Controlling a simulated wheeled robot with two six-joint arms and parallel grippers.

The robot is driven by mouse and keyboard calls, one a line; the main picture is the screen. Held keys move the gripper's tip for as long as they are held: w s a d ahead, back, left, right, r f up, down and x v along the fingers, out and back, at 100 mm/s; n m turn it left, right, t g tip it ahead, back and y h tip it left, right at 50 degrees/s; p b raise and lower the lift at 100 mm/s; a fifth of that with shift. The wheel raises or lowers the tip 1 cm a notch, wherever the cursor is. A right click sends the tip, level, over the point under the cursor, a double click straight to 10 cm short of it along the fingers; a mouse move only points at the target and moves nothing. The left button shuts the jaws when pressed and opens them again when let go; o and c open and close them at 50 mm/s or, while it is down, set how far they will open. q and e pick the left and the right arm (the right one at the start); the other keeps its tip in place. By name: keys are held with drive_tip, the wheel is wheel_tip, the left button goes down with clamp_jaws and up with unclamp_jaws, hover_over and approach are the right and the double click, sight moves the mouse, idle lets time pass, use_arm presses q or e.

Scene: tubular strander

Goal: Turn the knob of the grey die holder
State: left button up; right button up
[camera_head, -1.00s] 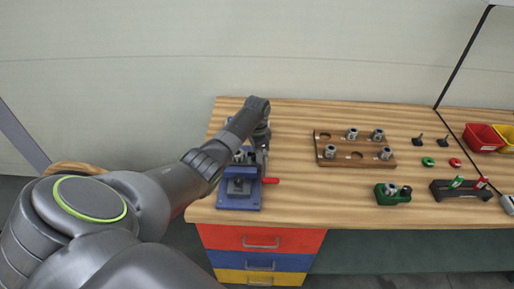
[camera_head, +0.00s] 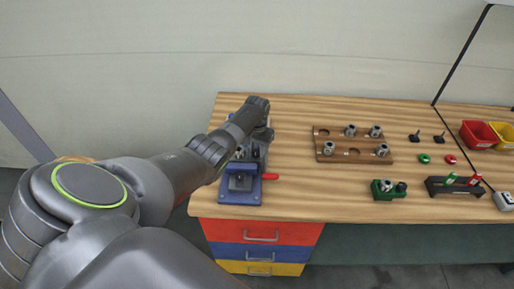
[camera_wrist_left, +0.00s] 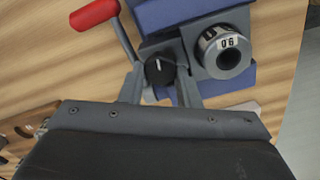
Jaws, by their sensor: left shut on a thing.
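My left gripper (camera_wrist_left: 160,78) is shut on a small black knob (camera_wrist_left: 160,70) with a white pointer mark, one finger on each side of it. In the left wrist view, a grey cylindrical die (camera_wrist_left: 223,50) with dark digits on its ring sits in the blue clamp fixture (camera_wrist_left: 180,20) just right of the knob. A red-tipped lever (camera_wrist_left: 93,14) rises to the left of the knob. In the head view, my left gripper (camera_head: 262,146) points down at the blue fixture (camera_head: 240,196) on the table's left end, and my arm hides the knob. My right gripper is not in view.
A wooden rack (camera_head: 323,158) with several grey cylinders stands right of the fixture. Farther right are a green holder (camera_head: 384,192), a dark stand (camera_head: 438,191), green and red rings, and red and yellow bins (camera_head: 476,136). The tabletop between fixture and rack is clear.

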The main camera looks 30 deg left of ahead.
use_arm(q)
drive_tip(key=shift+n, duration=0.3)
drive_tip(key=shift+w, duration=0.1)
drive_tip(key=o, duration=0.8)
drive_tip(key=shift+o, duration=0.9)
